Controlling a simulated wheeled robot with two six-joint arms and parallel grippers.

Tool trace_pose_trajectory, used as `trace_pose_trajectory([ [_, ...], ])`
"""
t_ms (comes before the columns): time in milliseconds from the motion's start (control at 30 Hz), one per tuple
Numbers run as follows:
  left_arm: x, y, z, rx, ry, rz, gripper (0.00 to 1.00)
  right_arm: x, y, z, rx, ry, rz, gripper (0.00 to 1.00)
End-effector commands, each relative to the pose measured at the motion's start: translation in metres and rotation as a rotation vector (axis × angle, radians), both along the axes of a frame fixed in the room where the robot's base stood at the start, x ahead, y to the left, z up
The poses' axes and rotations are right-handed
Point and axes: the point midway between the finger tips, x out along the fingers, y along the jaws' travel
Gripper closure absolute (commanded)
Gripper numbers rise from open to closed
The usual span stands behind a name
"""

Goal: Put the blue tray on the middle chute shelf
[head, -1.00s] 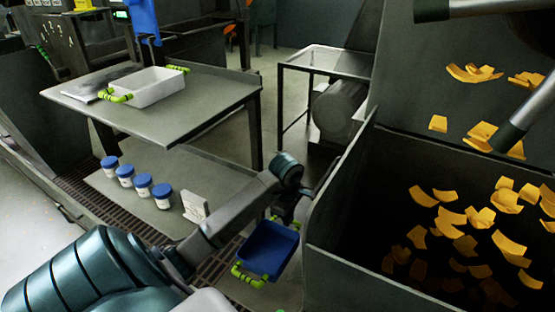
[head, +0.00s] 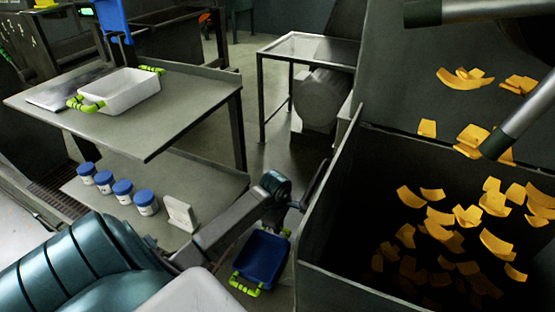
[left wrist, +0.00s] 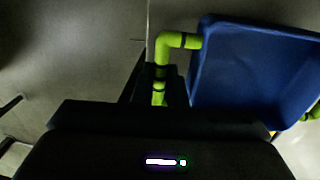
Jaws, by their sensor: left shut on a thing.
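The blue tray (head: 262,258), with green handles, hangs low beside the dark bin in the head view and looks empty. My left gripper (head: 284,229) is at its far handle, partly hidden there. In the left wrist view the blue tray (left wrist: 255,75) fills the upper right, and my left gripper (left wrist: 163,88) is shut on its green handle. The other handle shows at the right edge. My right gripper is not in view. I cannot tell which surface is the middle chute shelf.
A dark bin (head: 345,185) with yellow pieces stands close right of the tray. At left, a table (head: 185,120) holds a white tray (head: 125,92); blue-lidded jars (head: 122,190) stand on its lower shelf. A metal frame table (head: 310,50) stands behind.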

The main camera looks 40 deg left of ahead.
Motion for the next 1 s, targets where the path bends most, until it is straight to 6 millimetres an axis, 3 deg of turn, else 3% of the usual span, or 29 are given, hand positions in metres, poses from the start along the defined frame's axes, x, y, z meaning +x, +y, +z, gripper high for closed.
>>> trace_pose_trajectory([
  [133,-0.001,-0.001,-0.023,-0.002,0.003,0.002,1.00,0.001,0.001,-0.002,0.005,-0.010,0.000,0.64],
  [400,0.000,0.000,-0.027,0.000,0.001,0.000,1.00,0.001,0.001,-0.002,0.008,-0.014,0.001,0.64],
  [433,0.000,0.000,-0.027,0.000,0.001,0.000,0.84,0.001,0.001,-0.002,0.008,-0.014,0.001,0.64],
  [533,0.000,0.000,-0.027,0.000,0.001,0.000,0.66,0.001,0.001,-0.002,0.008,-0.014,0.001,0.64],
  [833,0.000,0.000,-0.025,0.000,0.000,0.000,0.66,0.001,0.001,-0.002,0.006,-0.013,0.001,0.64],
  [1000,-0.001,0.000,-0.006,0.003,-0.002,0.000,0.66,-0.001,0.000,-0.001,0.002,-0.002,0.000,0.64],
])
